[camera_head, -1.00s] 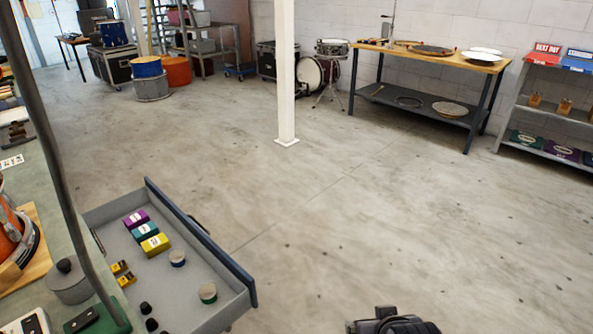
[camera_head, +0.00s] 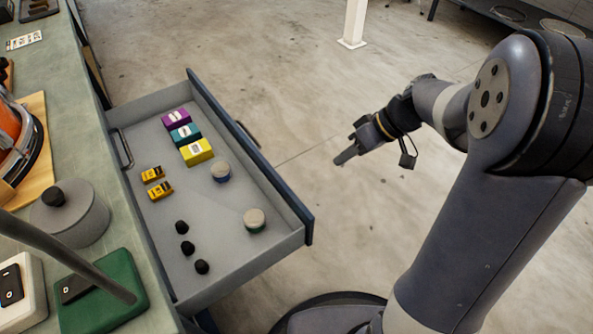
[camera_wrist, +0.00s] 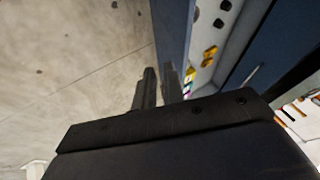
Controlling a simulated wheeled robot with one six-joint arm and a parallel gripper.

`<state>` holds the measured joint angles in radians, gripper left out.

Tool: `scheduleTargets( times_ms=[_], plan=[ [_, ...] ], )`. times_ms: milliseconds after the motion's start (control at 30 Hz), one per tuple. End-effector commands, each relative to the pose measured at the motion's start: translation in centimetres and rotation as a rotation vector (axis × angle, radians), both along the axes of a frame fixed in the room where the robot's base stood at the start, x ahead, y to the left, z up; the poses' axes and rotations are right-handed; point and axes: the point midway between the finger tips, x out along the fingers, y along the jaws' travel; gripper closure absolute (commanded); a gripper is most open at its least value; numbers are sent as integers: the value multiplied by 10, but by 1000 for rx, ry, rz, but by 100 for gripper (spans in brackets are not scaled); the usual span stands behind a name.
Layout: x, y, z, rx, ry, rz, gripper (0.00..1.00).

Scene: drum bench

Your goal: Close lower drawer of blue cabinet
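The lower drawer (camera_head: 212,245) stands pulled well out from the blue cabinet under the bench, with a grey inside and a dark blue front (camera_head: 265,175). A dark handle (camera_head: 247,134) shows on the outer side of that front. My gripper (camera_head: 345,157) is over the floor to the right of the drawer front, apart from it and empty. In the wrist view the fingers (camera_wrist: 159,88) lie close together, beside the blue drawer front (camera_wrist: 176,40). Another handle (camera_head: 122,150) shows on the cabinet face above the open drawer; that part looks shut.
Inside the drawer are purple (camera_head: 176,119), teal (camera_head: 184,135) and yellow (camera_head: 197,152) boxes, small orange items, two round tins and several black knobs. The green bench top (camera_head: 85,150) overhangs at left. A white post (camera_head: 354,22) stands behind; the floor between is clear.

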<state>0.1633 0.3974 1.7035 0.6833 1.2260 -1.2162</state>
Motion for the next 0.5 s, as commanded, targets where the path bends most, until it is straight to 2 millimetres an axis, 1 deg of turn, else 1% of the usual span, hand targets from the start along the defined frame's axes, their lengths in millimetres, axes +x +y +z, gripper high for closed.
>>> scheduleTargets(
  times_ms=[33, 100, 167, 500],
  plan=[
    [0, 2, -2, 5, 0, 6, 94],
    [0, 5, -7, 7, 0, 9, 100],
    [0, 10, -14, 6, 2, 10, 100],
    [0, 53, -72, 4, 3, 10, 100]
  ],
)
